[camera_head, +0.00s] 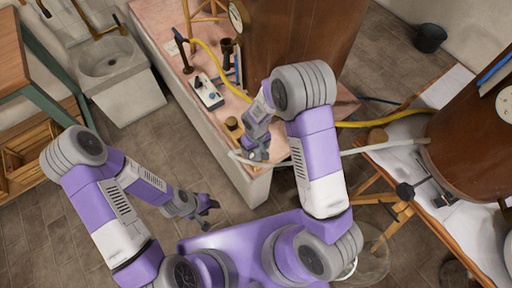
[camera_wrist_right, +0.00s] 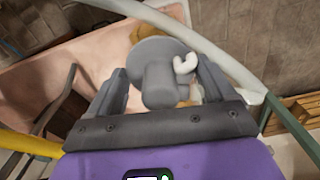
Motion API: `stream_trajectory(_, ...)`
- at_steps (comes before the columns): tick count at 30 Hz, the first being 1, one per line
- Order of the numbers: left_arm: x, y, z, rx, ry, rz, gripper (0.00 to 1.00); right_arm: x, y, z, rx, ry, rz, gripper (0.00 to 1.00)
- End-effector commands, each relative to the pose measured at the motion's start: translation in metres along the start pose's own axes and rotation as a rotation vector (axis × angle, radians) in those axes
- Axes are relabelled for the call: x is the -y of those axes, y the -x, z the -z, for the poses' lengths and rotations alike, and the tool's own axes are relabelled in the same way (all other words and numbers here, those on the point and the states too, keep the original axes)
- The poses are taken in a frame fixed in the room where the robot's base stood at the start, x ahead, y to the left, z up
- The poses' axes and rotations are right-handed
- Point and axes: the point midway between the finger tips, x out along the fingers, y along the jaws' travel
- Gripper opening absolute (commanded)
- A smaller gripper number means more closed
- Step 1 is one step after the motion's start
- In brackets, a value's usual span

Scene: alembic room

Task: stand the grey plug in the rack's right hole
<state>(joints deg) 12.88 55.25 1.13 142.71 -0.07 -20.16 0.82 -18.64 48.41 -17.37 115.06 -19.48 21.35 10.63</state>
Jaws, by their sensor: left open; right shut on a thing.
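The grey plug (camera_wrist_right: 160,82) is in the right wrist view, a rounded grey body with a wider disc behind it and a small white hook at its side. My right gripper (camera_wrist_right: 162,88) is shut on it, one finger on each side. In the head view my right gripper (camera_head: 257,149) is over the near end of the pink-topped bench; the plug is hard to make out there. A pale box (camera_head: 208,93) with dark and blue spots stands on the bench, beyond my right gripper; I cannot tell whether it is the rack. My left gripper (camera_head: 207,207) is open and empty above the floor.
The bench (camera_head: 173,22) carries a small brass-coloured pot (camera_head: 233,124) near my right gripper. A pale hose (camera_head: 350,151) passes close to that gripper. A yellow hose (camera_head: 385,121) and a large brown vessel (camera_head: 300,40) are nearby. A sink (camera_head: 106,62) stands left.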

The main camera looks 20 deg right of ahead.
Motion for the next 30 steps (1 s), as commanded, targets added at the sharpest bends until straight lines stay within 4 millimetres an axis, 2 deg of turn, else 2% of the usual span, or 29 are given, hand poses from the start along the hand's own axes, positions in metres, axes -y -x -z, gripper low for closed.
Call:
stream_trajectory(10, 0.004, -0.010, 0.000, 0.000, 0.000, 0.000, 0.45, 0.000, -0.013, 0.000, 0.000, -0.001, 0.000, 0.52)
stream_trajectory(30, 0.004, -0.011, 0.001, 0.000, 0.000, 0.000, 0.45, 0.000, -0.014, 0.000, 0.000, 0.000, 0.000, 0.52)
